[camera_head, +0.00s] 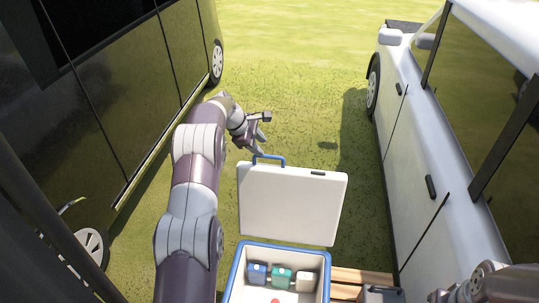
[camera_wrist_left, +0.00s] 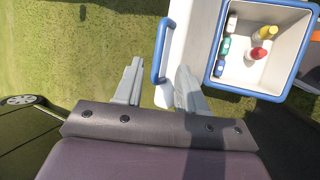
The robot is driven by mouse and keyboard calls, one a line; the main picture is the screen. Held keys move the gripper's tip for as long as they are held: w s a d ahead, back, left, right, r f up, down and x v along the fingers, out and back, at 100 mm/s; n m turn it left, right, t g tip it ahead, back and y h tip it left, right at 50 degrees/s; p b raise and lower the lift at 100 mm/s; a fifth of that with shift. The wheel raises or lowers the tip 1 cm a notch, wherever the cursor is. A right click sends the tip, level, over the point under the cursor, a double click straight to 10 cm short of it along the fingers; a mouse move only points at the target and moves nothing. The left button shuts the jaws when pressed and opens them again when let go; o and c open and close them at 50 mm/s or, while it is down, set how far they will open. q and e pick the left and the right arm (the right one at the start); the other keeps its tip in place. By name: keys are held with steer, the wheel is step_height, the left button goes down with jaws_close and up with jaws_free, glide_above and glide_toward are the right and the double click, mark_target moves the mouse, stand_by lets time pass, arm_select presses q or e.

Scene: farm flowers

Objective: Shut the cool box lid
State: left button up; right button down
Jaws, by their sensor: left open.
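The cool box (camera_head: 236,268) is white with a blue rim and stands at the bottom centre of the head view; it also shows in the left wrist view (camera_wrist_left: 212,62). Its white lid (camera_head: 292,203) stands raised at the far side of the box, with a blue handle (camera_head: 268,157) on its upper edge. My left gripper (camera_head: 264,135) is open and empty, just above the handle. In the left wrist view the handle (camera_wrist_left: 161,50) appears between the open fingers, with no clear contact. My right arm (camera_head: 490,284) shows at the bottom right; its jaws cannot be made out.
Inside the box are blue, teal and white containers, a red-topped item and a yellow bottle (camera_wrist_left: 266,33). Wooden slats (camera_head: 358,276) lie right of the box. A dark vehicle (camera_head: 110,90) stands left and a white one (camera_head: 440,170) right. Grass beyond the lid is open.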

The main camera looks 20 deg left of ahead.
mark_target(271, 157)
arm_select(q)
steer(key=p+x, duration=0.2)
steer(key=x, duration=0.4)
steer(key=shift+w+d+f, duration=0.2)
steer(key=shift+f, duration=0.1)
arm_select(e)
step_height(271, 157, up, 3)
steer(key=shift+f, duration=0.1)
arm_select(q)
steer(key=shift+c, duration=0.3)
jaws_close()
